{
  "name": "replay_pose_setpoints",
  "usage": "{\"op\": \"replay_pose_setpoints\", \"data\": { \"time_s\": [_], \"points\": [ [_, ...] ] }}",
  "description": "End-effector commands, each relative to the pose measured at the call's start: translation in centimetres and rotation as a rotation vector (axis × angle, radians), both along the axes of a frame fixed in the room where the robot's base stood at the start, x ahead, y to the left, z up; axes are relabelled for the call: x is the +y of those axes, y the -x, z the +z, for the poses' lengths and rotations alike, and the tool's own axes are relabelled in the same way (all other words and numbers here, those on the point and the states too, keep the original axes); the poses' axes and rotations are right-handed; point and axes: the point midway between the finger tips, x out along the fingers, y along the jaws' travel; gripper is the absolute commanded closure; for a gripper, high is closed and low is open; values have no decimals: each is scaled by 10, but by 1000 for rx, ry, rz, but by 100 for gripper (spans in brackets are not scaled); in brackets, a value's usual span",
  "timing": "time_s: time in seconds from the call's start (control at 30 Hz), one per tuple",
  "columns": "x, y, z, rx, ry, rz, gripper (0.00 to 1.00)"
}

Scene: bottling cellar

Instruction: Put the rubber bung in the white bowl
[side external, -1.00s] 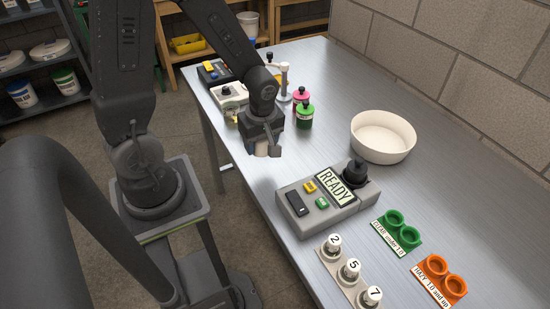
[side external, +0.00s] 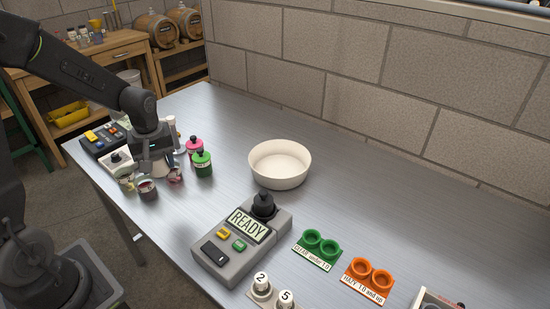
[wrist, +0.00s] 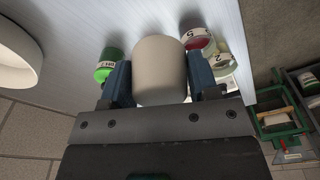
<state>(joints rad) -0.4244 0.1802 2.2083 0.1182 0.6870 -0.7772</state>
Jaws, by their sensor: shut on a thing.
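My gripper (side external: 158,168) is at the left part of the metal table, among small jars and bottles. In the wrist view its two blue fingers (wrist: 160,82) are shut on a pale, off-white cylinder, which I take as the rubber bung (wrist: 160,62). The bung is hard to make out in the side view. The white bowl (side external: 280,182) stands on the table to the right of my gripper, well apart from it. The part of its inside that shows looks empty. The bowl (wrist: 30,42) also shows at the left edge of the wrist view.
A green bottle (side external: 202,164) and a pink bottle (side external: 194,146) stand between my gripper and the bowl. Small jars (side external: 147,189) stand just below the gripper. A grey READY device (side external: 222,262) with a black knob is in front of the bowl. Table behind the bowl is clear.

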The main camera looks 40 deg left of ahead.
Motion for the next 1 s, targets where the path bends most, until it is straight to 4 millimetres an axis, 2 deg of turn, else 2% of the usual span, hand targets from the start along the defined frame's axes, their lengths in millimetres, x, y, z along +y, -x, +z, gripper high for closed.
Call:
{"op": "replay_pose_setpoints", "data": {
  "time_s": [0.03,0.3,0.5,0.7,0.87,1.0],
  "points": [
    [0,-22,1,3,4,-107,70],
    [-14,-122,2,4,18,-689,70],
    [-33,-179,-1,-10,16,-1066,70],
    [-48,-208,-4,-25,10,-1282,70],
    [-60,-218,-11,-27,9,-1336,70],
    [-85,-230,-28,-26,10,-1341,70]
  ]
}}
